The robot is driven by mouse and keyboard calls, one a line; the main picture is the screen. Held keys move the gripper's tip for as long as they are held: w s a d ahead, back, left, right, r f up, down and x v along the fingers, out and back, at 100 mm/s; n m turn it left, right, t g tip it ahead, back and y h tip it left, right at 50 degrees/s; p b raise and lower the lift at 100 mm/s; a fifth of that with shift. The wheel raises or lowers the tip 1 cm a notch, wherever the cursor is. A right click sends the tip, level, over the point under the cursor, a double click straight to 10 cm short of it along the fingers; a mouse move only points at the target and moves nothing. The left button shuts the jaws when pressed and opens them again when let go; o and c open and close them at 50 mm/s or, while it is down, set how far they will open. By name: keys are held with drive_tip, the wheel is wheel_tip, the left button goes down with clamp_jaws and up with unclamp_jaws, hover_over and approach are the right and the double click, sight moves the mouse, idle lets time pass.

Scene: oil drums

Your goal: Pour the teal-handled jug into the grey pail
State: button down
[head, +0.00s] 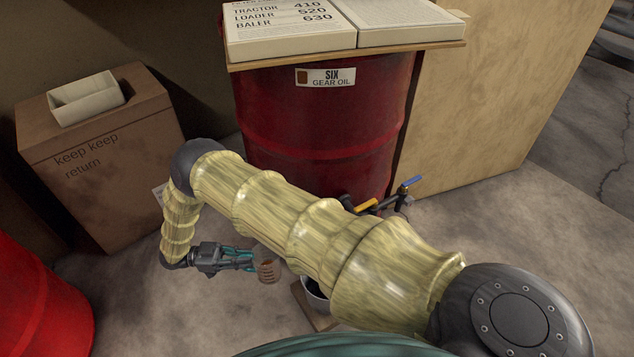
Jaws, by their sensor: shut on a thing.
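My gripper (246,260) is at the lower left of centre in the head view, at the end of my bent arm. It is shut on the jug (268,270), a small clear-looking vessel with brownish bands. Teal parts show between the gripper body and the jug, and I cannot tell handle from fingers there. The jug looks about upright. The grey pail (317,299) is just right of the jug and apart from it in the picture. It has a pale rim and a dark inside. My arm hides much of the pail and part of the jug.
A red drum (320,115) labelled SIX GEAR OIL stands behind my arm, with taps (400,192) at its lower right. A brown box (95,150) bears a cream tray (85,97). Another red drum (40,300) is at left. Open floor lies at right.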

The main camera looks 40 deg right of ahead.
wheel_tip(320, 180, down, 12)
drive_tip(key=b, duration=1)
drive_tip(key=shift+r+b, duration=0.25)
drive_tip(key=shift+b, duration=0.05)
